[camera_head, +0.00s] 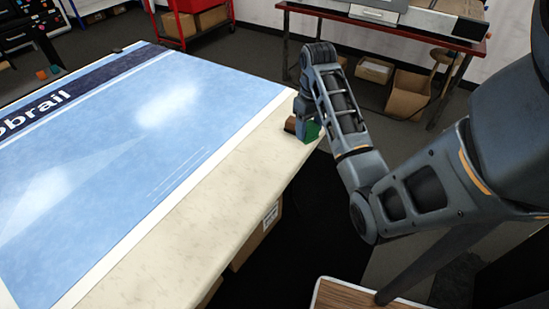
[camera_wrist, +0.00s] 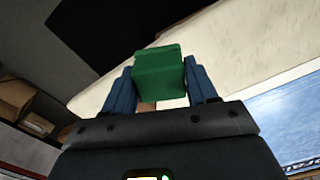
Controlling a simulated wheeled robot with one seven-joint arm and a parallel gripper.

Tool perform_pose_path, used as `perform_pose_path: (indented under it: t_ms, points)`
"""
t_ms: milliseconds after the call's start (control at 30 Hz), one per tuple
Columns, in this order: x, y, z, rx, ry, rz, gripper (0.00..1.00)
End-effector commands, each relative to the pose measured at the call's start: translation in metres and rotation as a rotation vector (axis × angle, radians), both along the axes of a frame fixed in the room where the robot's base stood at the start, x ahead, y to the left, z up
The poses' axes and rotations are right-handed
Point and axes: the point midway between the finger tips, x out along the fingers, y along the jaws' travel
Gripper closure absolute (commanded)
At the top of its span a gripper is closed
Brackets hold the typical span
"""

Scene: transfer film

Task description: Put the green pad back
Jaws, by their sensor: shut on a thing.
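The green pad (camera_wrist: 160,72) is a small green block between the two blue fingers of my gripper (camera_wrist: 162,84) in the wrist view. The fingers are shut on its sides. In the head view the pad (camera_head: 312,132) shows as a green patch under my gripper (camera_head: 304,122), at the right edge of the pale table (camera_head: 215,205). The gripper partly hides it there. I cannot tell whether the pad touches the table.
A small brown piece (camera_head: 290,125) is beside the pad on the table edge. A large blue printed film (camera_head: 120,130) covers much of the table. A red-framed bench (camera_head: 400,30) stands behind, with cardboard boxes (camera_head: 408,95) below it. A wooden-topped surface (camera_head: 345,296) is at the bottom.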

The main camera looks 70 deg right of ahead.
Motion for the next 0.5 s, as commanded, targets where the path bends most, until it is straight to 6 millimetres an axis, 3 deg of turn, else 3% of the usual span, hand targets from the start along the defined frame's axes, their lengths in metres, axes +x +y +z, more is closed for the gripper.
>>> perform_pose_path:
  t_ms: [200,500]
  points:
    - [0.033,0.004,-0.029,-0.002,0.001,0.007,0.71]
    - [0.089,0.013,-0.057,0.001,0.002,0.005,0.71]
